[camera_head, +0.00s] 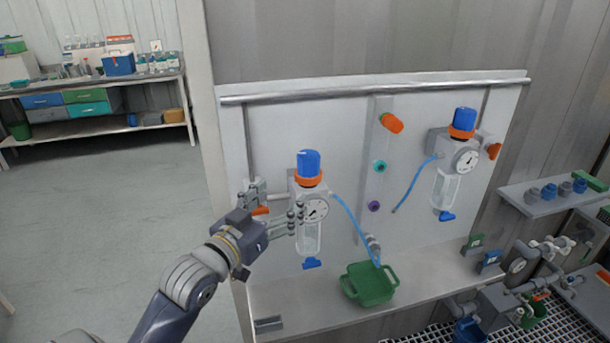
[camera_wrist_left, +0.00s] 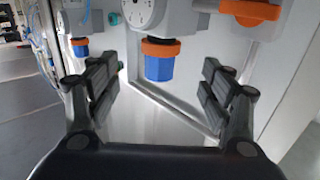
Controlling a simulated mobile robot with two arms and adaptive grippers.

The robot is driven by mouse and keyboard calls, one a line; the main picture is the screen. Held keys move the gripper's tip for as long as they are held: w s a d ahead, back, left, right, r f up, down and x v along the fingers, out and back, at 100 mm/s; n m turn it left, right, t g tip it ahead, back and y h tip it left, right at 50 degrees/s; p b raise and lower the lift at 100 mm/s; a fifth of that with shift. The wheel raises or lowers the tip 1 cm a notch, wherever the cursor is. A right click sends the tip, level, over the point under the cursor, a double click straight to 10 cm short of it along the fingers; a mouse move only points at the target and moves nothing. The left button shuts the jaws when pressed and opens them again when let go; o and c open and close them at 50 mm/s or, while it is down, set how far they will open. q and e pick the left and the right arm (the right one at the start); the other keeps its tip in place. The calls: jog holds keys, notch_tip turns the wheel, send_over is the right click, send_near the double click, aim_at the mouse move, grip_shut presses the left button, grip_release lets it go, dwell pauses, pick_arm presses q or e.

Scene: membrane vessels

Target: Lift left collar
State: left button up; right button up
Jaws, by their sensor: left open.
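The left vessel (camera_head: 309,236) hangs on the white panel with a round gauge, a blue cap (camera_head: 308,162) and an orange collar (camera_head: 308,178) under the cap. My left gripper (camera_head: 279,206) is open at the vessel's left side, its fingers lower than the collar. In the left wrist view, which shows the vessel upside down, the collar (camera_wrist_left: 161,49) and blue cap (camera_wrist_left: 159,69) appear beyond and between the open fingers (camera_wrist_left: 160,85), apparently untouched. The right gripper is not in view.
An orange valve handle (camera_head: 260,211) is close to my left gripper. A blue hose (camera_head: 349,219) runs down to a green tray (camera_head: 370,287) on the ledge. A second similar vessel (camera_head: 449,186) hangs at the right. Open floor (camera_head: 110,220) lies left of the panel.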

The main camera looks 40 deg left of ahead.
aim_at(302, 177)
pick_arm(q)
jog(key=w+p, duration=0.1)
jog(key=w, duration=0.2)
jog(key=w+p, duration=0.1)
jog(key=w, duration=0.2)
jog(key=w+a+p, duration=0.1)
jog(key=w, duration=0.2)
jog(key=shift+w+r, duration=0.2)
jog(key=shift+w, duration=0.7)
jog(key=shift+c, duration=0.5)
